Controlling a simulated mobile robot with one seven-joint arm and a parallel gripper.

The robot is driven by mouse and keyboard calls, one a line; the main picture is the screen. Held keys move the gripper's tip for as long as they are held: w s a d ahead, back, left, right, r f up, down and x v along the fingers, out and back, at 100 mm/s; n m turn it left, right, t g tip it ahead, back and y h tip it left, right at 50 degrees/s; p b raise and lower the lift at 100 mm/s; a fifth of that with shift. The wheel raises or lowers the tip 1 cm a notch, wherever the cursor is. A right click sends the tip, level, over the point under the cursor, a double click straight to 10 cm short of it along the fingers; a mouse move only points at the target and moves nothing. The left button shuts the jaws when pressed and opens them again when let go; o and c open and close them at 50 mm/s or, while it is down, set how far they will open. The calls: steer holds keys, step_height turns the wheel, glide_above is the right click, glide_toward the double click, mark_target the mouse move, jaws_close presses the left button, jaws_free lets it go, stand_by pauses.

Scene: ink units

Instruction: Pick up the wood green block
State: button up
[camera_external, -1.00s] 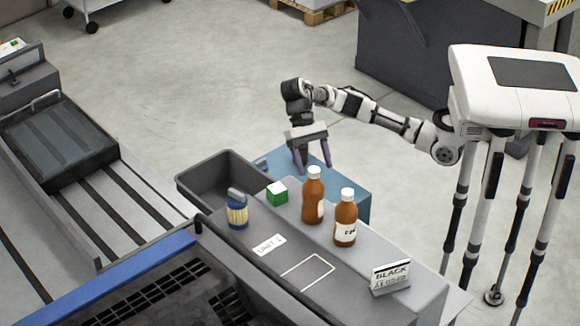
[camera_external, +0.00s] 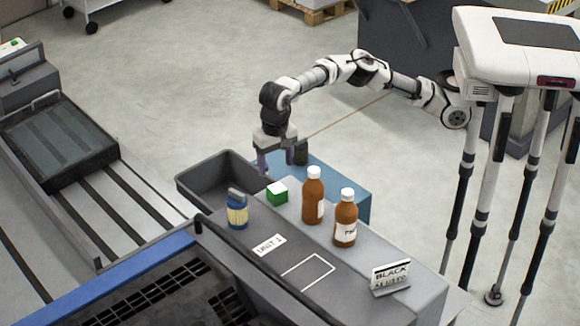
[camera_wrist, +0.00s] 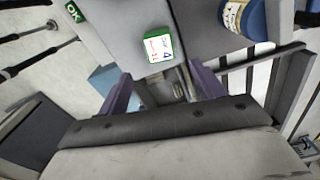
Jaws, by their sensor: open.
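The green block (camera_external: 277,194), with a white top, sits on the grey counter (camera_external: 333,244) near its far left corner. In the wrist view the block (camera_wrist: 159,46) shows its white face with writing and green edges, just ahead of and between the fingers. My gripper (camera_external: 276,164) is above and slightly behind the block in the outside view, apart from it. Its two purple fingers (camera_wrist: 163,88) are spread with nothing between them.
A blue and yellow can (camera_external: 237,211) stands left of the block. Two brown bottles (camera_external: 313,198) (camera_external: 345,220) stand to its right. A dark open bin (camera_external: 190,198) is at the left, and a blue box (camera_external: 345,187) lies behind the counter. A BLACK sign (camera_external: 390,277) stands at the right.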

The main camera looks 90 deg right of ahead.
mark_target(277, 188)
step_height(277, 188, down, 4)
steer(key=shift+f, duration=0.1)
steer(key=shift+s+a+f+p, duration=0.15)
steer(key=shift+f+p, duration=0.4)
steer(key=shift+f, duration=0.75)
steer(key=shift+a+f+p, duration=0.1)
steer(key=shift+f+p, duration=0.45)
steer(key=shift+f, duration=0.75)
steer(key=c, duration=1.1)
steer(key=shift+o, duration=0.2)
steer(key=shift+r, duration=0.1)
